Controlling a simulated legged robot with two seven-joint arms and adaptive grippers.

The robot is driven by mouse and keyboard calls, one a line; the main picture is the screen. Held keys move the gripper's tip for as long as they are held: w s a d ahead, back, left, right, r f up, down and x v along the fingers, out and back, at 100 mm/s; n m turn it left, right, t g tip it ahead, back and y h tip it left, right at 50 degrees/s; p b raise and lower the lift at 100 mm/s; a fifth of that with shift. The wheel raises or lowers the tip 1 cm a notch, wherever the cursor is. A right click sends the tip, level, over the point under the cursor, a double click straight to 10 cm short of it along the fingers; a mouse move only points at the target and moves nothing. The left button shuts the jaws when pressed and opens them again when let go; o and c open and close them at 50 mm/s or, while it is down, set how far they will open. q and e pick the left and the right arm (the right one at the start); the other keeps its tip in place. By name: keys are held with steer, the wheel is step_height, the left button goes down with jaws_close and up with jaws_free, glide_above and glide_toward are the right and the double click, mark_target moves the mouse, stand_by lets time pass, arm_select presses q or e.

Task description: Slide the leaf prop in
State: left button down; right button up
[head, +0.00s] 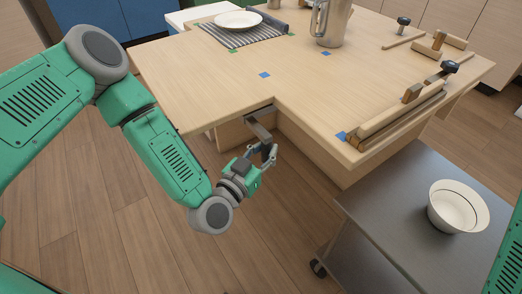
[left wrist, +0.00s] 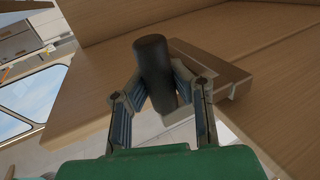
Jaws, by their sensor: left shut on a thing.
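The leaf prop, a brown bar (head: 258,127), sticks out from under the table leaf (head: 190,95) near the inner corner of the table. In the left wrist view the bar (left wrist: 215,68) lies behind a dark upright cylinder (left wrist: 154,65), which looks like its handle. My left gripper (head: 267,154) is at the outer end of the prop, below the tabletop. In the wrist view its two fingers (left wrist: 160,100) are closed around the dark cylinder, one on each side. The prop's inner end is hidden under the tabletop. My right gripper is out of view.
A plate (head: 238,20) on a striped mat (head: 243,38) and a metal pitcher (head: 330,22) stand on the table. Wooden clamp-like pieces (head: 400,115) lie along its right edge. A grey cart (head: 425,190) with a white bowl (head: 457,207) stands at right. Floor is clear around my left gripper.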

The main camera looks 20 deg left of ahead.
arm_select(q)
steer(key=w+d, duration=0.5)
steer(key=w, duration=0.2)
steer(key=shift+d, duration=0.2)
steer(key=c, duration=1.4)
jaws_free()
steer(key=shift+o, duration=0.2)
steer(key=shift+d, duration=0.1)
steer(key=v, duration=1.2)
steer(key=shift+d, duration=0.1)
